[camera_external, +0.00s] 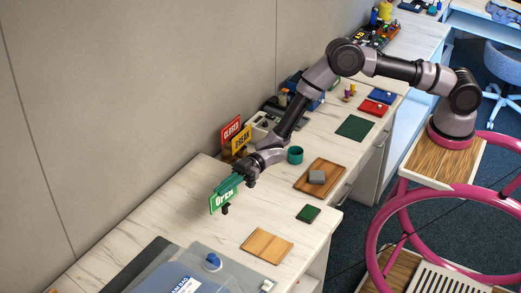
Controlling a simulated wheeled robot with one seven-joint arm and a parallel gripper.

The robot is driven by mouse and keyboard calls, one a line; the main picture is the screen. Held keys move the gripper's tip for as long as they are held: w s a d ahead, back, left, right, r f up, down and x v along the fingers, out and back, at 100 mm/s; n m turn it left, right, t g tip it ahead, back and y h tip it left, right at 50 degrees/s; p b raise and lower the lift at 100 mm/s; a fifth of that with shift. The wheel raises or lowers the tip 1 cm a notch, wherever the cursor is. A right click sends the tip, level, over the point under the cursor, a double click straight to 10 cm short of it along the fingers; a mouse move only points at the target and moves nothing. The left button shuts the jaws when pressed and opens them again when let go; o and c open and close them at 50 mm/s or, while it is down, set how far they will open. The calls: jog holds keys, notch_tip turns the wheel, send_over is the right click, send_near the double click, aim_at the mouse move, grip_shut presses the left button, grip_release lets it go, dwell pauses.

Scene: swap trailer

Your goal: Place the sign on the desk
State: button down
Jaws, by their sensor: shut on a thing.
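A green "OPEN" sign (221,196) is held in my gripper (238,179) above the near part of the white marbled desk (178,212). My gripper is shut on the sign's upper right part, and its fingers partly hide it. The sign looks roughly upright and slightly tilted. A small dark piece shows just below it; I cannot tell whether it touches the desk. A red "CLOSED" sign (231,129) and a yellow sign (241,140) stand behind, against the wall side of the desk.
A teal cup (295,155), a wooden tray (311,185) with a grey block (317,177), a dark green pad (308,214) and a wooden board (267,246) lie to the right. A clear bin (190,280) is at the front. The desk left of the sign is clear.

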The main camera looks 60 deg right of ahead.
aim_at(225, 204)
jog(key=shift+f, duration=2.15)
jog(key=shift+f, duration=0.15)
jog(key=c, duration=1)
grip_release()
jog(key=s+d, duration=0.1)
jog(key=d, duration=0.9)
jog(key=shift+s+d+f, duration=0.15)
jog(key=shift+d+f, duration=0.1)
jog(key=shift+d, duration=0.15)
